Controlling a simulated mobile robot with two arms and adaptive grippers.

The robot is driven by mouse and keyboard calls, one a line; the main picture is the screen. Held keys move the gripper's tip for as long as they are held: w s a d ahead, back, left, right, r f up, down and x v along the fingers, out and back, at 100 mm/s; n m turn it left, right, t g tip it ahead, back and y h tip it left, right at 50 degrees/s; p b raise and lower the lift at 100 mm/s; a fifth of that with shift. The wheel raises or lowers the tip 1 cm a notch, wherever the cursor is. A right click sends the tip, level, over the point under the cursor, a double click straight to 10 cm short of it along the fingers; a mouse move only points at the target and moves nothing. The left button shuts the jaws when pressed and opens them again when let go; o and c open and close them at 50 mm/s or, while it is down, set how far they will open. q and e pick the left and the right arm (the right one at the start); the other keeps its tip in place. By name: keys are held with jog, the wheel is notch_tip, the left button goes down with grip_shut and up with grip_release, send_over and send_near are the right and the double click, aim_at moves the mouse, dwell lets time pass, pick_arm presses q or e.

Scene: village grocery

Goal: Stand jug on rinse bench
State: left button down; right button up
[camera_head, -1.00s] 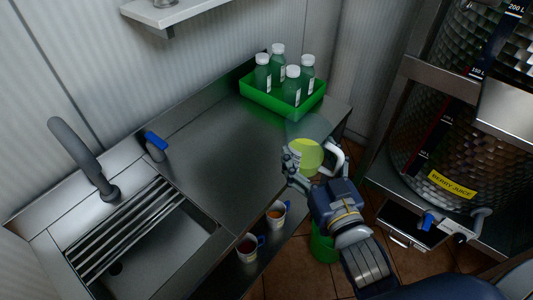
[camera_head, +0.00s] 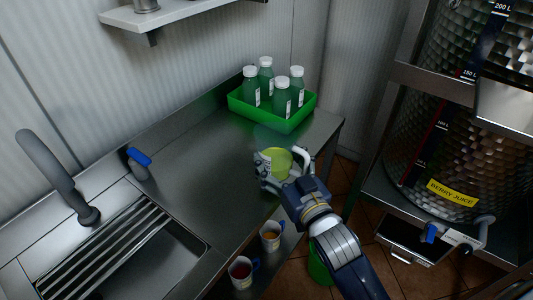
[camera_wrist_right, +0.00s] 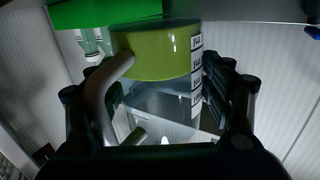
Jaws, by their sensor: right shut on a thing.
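The jug (camera_head: 277,161) is clear, with a pale handle and yellow-green liquid low inside. My right gripper (camera_head: 264,168) is shut on it. In the right wrist view, which is upside down, the jug (camera_wrist_right: 160,55) with its scale marks sits between the fingers and looks about upright. The rinse bench (camera_head: 215,150) is a steel counter with a sink at its left. In the head view the jug overlaps the bench top near the front edge, on the right. I cannot tell whether its base touches the steel. My left gripper is out of view.
A green tray (camera_head: 237,108) with several bottles stands on the bench behind the jug. The tap (camera_head: 45,165) is at the left. Two cups (camera_head: 241,272) sit below the front edge. A berry juice tank (camera_head: 445,120) stands right. The middle bench top is clear.

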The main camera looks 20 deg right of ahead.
jog(key=w, duration=0.4)
jog(key=w+a, duration=0.1)
jog(key=w, duration=0.1)
jog(key=shift+w+a+f, duration=0.1)
jog(key=shift+w+f, duration=0.2)
jog(key=shift+f, duration=1.75)
jog(key=shift+s, duration=0.1)
jog(key=shift+f, duration=0.15)
jog(key=o, duration=1.3)
